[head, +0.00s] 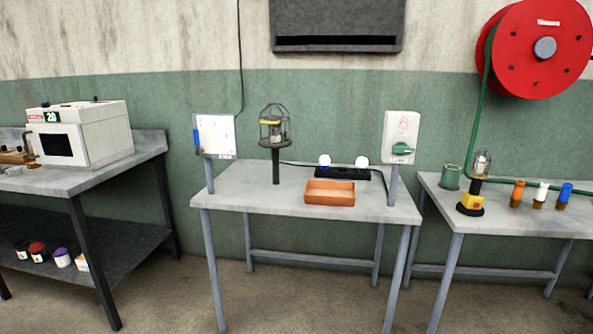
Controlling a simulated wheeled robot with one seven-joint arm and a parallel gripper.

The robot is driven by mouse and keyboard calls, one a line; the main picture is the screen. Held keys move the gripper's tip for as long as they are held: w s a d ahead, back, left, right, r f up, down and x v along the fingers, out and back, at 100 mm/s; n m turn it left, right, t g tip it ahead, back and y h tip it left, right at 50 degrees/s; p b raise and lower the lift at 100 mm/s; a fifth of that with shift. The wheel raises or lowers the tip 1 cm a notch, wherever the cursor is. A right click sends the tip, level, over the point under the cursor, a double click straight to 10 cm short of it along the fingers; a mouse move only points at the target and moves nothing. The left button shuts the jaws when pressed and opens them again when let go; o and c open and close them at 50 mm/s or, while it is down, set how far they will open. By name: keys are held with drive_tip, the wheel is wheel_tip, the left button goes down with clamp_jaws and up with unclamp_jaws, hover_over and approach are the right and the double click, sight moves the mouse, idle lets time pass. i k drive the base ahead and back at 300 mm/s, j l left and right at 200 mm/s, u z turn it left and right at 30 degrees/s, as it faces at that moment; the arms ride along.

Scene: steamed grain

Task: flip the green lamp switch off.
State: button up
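A white switch box (402,128) stands on a grey post at the right end of the middle table. The green lamp switch (402,149) is a rotary-looking knob on the lower front of that box. Its exact setting is too small to read. A caged lamp (274,128) stands on a dark post at the table's back left. Whether it is lit is not clear. My gripper is not in view.
The middle table (255,200) holds an orange tray (330,193) and a black strip with two white bulbs. A white panel (214,136) stands at its left. Floor shows in front.

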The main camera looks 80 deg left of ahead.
sight(400, 147)
drive_tip(key=u, duration=2.85)
